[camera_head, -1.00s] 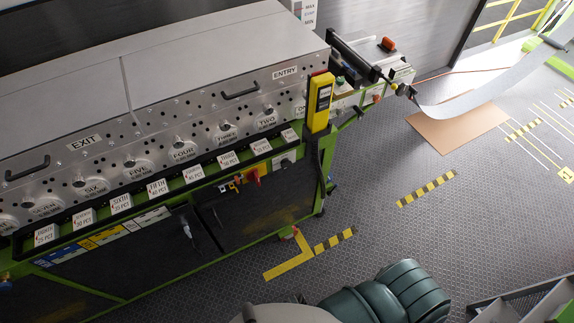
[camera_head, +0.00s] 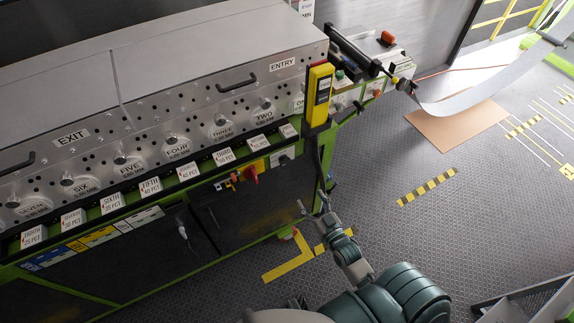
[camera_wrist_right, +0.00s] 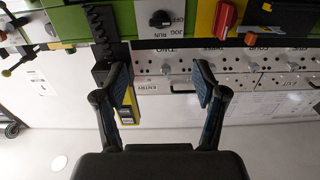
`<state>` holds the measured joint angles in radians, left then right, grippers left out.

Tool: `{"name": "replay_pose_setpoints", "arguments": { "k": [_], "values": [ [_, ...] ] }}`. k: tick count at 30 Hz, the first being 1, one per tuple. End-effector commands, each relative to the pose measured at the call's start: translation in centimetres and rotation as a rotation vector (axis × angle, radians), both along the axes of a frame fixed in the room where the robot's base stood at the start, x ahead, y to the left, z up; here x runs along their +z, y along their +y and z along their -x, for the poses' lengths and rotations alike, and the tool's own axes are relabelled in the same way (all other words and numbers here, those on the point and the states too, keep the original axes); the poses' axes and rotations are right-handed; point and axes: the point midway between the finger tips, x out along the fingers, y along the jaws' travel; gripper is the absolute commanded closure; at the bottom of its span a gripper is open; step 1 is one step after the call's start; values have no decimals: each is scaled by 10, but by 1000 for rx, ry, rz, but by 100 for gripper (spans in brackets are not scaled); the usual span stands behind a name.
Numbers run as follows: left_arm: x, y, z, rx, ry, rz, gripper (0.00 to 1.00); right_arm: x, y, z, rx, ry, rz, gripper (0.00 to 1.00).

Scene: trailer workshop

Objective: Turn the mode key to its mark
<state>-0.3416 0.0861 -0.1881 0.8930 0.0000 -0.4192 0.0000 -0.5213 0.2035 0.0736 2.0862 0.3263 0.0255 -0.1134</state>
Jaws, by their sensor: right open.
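The mode key (camera_wrist_right: 160,18) is a black knob on a white plate marked OFF, JOG and RUN, at the top of the right wrist view, where lettering is upside down. Its exact pointing is too small to tell. In the head view the key (camera_head: 283,158) sits on the green rail, right of a red handle. My right gripper (camera_head: 313,204) is raised in front of the machine, below and right of the key. In the wrist view the gripper (camera_wrist_right: 162,76) is open and empty, apart from the key, which appears beyond the gap between its fingers. My left gripper is not in view.
The red handle (camera_wrist_right: 224,18) is beside the key. Labelled blocks (camera_head: 188,172) line the rail. The patterned floor (camera_head: 420,230) to the right is mostly clear.

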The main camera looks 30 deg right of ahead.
Motion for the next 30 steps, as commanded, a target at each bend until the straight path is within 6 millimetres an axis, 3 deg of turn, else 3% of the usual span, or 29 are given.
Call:
{"name": "replay_pose_setpoints", "arguments": {
  "k": [5, 19, 24, 30],
  "values": [
    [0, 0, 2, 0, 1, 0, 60, 1, 1, -29, 0, -3, 0, 29],
    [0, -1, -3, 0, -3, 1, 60, 0, 5, -137, 0, 0, 0, 29],
    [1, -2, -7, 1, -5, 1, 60, -1, 6, -160, 0, 3, -1, 29],
    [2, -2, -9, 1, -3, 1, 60, -1, 6, -169, 0, 3, 0, 29]
  ]
}}
